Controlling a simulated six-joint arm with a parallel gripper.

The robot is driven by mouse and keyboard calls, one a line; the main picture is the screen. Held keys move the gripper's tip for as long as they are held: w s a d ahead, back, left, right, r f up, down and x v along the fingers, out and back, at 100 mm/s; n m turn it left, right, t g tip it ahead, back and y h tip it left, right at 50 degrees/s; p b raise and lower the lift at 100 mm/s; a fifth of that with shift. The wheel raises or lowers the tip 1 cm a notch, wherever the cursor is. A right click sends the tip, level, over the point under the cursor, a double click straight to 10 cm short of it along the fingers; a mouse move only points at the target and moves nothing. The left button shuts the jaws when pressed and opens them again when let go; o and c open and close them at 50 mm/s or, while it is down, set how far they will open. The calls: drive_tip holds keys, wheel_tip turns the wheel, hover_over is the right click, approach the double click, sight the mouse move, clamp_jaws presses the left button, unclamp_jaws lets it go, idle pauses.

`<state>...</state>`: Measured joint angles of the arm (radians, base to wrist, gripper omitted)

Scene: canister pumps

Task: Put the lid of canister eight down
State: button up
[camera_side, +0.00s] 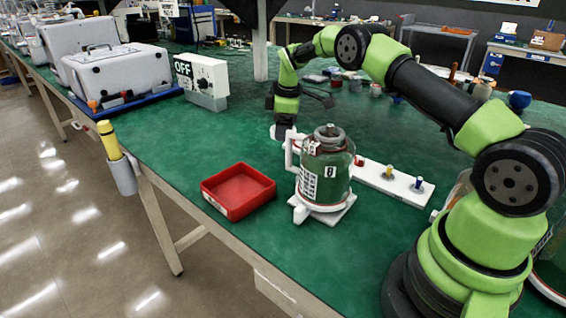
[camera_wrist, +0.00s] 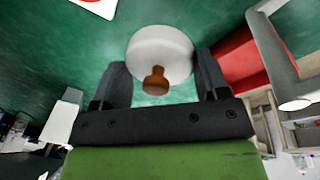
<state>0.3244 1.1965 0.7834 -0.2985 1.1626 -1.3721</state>
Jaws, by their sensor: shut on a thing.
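The canister (camera_side: 326,175) is a glass jar with green contents, a white label and a mark that looks like an 8. It stands upright on a white base near the middle of the bench, with a grey fitting on top. My gripper (camera_side: 281,130) is behind and left of the canister in the side view. In the wrist view, a round white lid (camera_wrist: 160,48) with a brown knob (camera_wrist: 155,82) sits between the two fingers of my gripper (camera_wrist: 163,82). The gripper is shut on this lid. How high the lid is above the green bench is hard to tell.
An empty red tray (camera_side: 238,190) sits left of the canister. A white strip with colored knobs (camera_side: 388,178) lies to its right. A grey box with an OFF sign (camera_side: 201,82) stands farther back left. Green bench top (camera_side: 170,130) is clear left of the gripper.

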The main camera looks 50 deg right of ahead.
sight(282, 165)
wheel_tip(282, 165, down, 9)
drive_tip(key=shift+f, duration=0.1)
idle(0.3)
drive_tip(key=o, duration=1)
drive_tip(key=r, duration=0.4)
drive_tip(key=s+r, duration=0.1)
drive_tip(key=r, duration=0.3)
drive_tip(key=s+r, duration=0.1)
drive_tip(key=r, duration=0.3)
drive_tip(key=shift+a, duration=0.25)
